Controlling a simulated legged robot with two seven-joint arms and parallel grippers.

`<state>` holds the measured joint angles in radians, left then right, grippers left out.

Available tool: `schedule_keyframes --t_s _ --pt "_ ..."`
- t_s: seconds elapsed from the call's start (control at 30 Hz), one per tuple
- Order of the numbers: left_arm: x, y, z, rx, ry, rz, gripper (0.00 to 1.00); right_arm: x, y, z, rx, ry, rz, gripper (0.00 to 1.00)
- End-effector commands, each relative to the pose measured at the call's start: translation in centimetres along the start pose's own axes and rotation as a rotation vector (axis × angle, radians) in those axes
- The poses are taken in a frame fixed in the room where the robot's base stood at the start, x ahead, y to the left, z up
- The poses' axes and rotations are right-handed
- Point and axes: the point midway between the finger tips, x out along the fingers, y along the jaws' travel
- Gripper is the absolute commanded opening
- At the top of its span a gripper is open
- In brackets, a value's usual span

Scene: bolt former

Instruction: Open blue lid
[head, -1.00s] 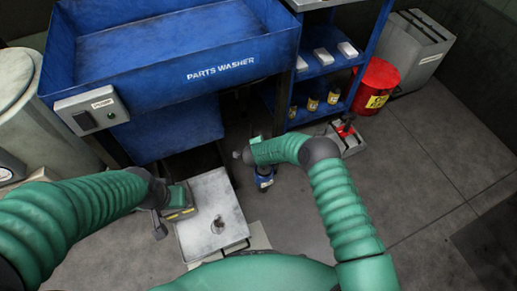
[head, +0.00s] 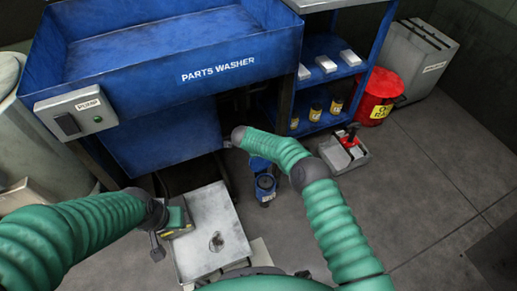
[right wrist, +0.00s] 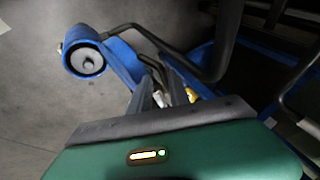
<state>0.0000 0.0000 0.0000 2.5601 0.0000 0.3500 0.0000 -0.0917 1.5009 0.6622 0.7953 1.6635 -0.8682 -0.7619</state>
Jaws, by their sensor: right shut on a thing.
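The blue parts washer (head: 220,45) fills the upper left of the head view, its basin standing open at the top and a blue panel (head: 165,140) below. I cannot pick out a separate blue lid for certain. My right gripper (right wrist: 165,98) is hidden by its arm in the head view. In the right wrist view its fingers are shut beside a blue strip and a black bent bar (right wrist: 215,70); what they hold is unclear. A blue part (head: 265,186) with a round grey-centred end (right wrist: 87,62) lies close by. My left gripper (head: 176,218) is low, beside a metal box; its jaws are unclear.
A blue shelf (head: 330,75) with white boxes and yellow-labelled cans stands right of the washer. A tray with a red tool (head: 347,146) and a red bin (head: 378,95) are further right. The right floor is clear.

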Motion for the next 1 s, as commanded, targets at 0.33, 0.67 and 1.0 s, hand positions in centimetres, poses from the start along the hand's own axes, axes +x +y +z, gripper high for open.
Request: schedule_keyframes --t_s 0.33,0.67,1.0 --pt "0.1 0.0 0.0 0.000 0.000 0.000 0.36 0.2 0.1 -0.3 0.001 0.006 0.001 0.00" --pt "0.0 0.0 0.0 0.000 0.000 0.000 0.36 0.0 0.0 -0.2 0.001 0.005 0.000 0.30" --pt "-4.7 0.0 -1.1 0.000 0.000 0.000 0.36 -7.4 -0.5 -0.5 -0.004 0.004 0.000 0.30"
